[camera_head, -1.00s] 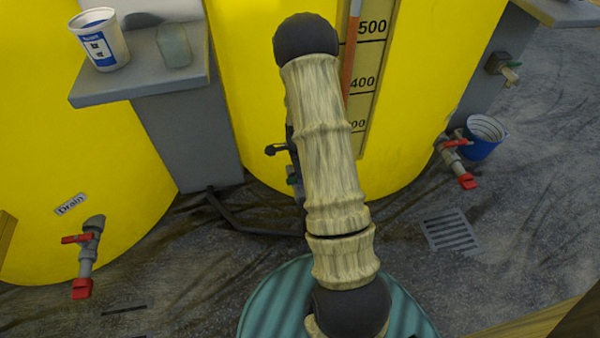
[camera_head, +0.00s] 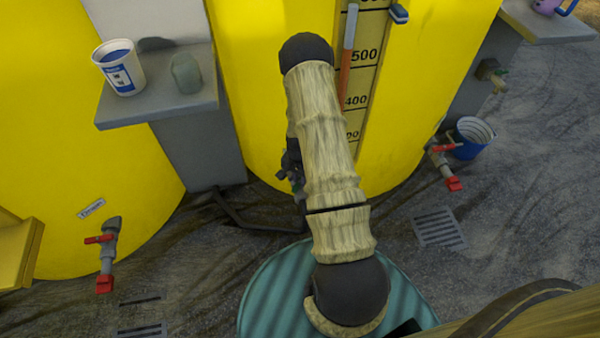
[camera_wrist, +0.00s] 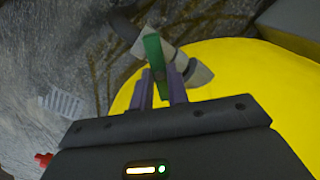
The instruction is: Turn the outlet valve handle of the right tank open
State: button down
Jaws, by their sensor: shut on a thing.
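The right tank (camera_head: 260,95) is the yellow one in the middle of the head view, with a level scale on its front. In the wrist view it fills the right side (camera_wrist: 265,90). A green valve handle (camera_wrist: 153,50) stands over a grey pipe fitting (camera_wrist: 198,74) beside the tank wall, at an angle to the pipe. My gripper (camera_wrist: 161,78), with purple fingers, is shut on the handle's near end. In the head view my arm hides most of the gripper and valve; only small dark and green parts show beside it.
A red-handled drain valve (camera_head: 442,160) and a blue bucket (camera_head: 474,138) are at the right tank's lower right. The left tank (camera_head: 90,150) has another red-handled valve (camera_head: 103,250). A shelf (camera_head: 160,108) holds a white cup (camera_head: 118,67). A floor grate (camera_head: 440,229) lies right.

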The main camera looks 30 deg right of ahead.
aim_at(299, 181)
jog(key=n+p, duration=0.1)
jog(key=n, duration=0.1)
jog(key=n+p, duration=0.2)
jog(key=shift+s+r+n, duration=0.1)
jog(key=shift+r+n, duration=0.1)
jog(key=shift+n, duration=0.1)
jog(key=shift+f+n+p, duration=0.15)
jog(key=shift+n+p, duration=1.05)
jog(key=shift+n, duration=0.4)
jog(key=c, duration=1.4)
grip_release()
jog(key=shift+o, duration=0.2)
notch_tip(299, 181, up, 17)
jog(key=p, duration=0.6)
